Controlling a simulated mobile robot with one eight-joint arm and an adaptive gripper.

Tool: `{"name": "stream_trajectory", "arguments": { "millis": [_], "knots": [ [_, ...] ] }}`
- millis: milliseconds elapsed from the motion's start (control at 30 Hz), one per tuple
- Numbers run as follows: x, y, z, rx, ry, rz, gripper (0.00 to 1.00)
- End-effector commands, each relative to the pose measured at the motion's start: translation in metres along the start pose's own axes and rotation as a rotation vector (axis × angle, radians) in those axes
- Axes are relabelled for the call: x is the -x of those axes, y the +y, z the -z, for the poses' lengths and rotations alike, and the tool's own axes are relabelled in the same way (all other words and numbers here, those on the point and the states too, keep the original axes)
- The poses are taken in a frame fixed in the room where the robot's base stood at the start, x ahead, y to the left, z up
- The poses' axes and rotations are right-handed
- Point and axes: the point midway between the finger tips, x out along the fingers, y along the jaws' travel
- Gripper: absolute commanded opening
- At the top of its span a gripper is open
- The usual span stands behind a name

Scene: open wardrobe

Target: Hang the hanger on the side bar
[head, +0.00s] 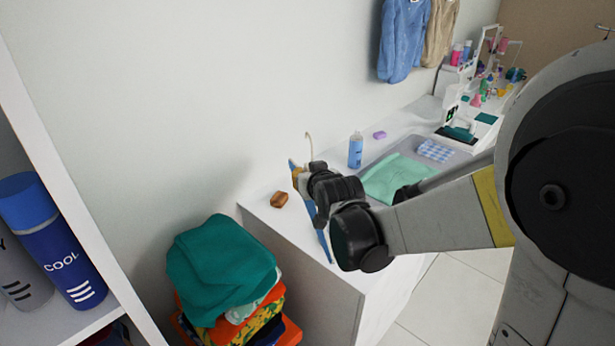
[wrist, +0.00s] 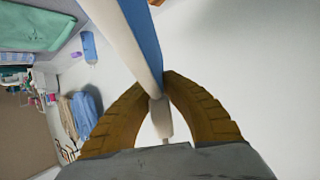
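The hanger (head: 325,245) is blue, with a thin pale hook pointing up, and is held upright above the near end of the white counter. My gripper (head: 299,176) is shut on it in the head view; my dark wrist hides part of the hanger. In the wrist view the hanger's blue and white body (wrist: 146,40) runs between the tips of my gripper's yellow-brown fingers (wrist: 160,86). I cannot make out the side bar in either view.
A white shelf (head: 85,325) with spray cans (head: 60,245) stands at left. Folded clothes (head: 220,270) are stacked beside the counter (head: 320,295). Clothes (head: 402,40) hang behind.

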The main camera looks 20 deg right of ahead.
Motion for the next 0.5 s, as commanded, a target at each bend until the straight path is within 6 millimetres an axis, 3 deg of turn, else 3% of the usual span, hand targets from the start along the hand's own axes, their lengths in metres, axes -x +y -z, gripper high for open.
{"name": "stream_trajectory", "arguments": {
  "millis": [267, 500],
  "knots": [
    [0.016, -0.033, 0.06, 0.018, -0.005, 0.045, 0.0],
    [0.046, -0.081, 0.141, 0.045, -0.012, 0.107, 0.0]
  ]
}}
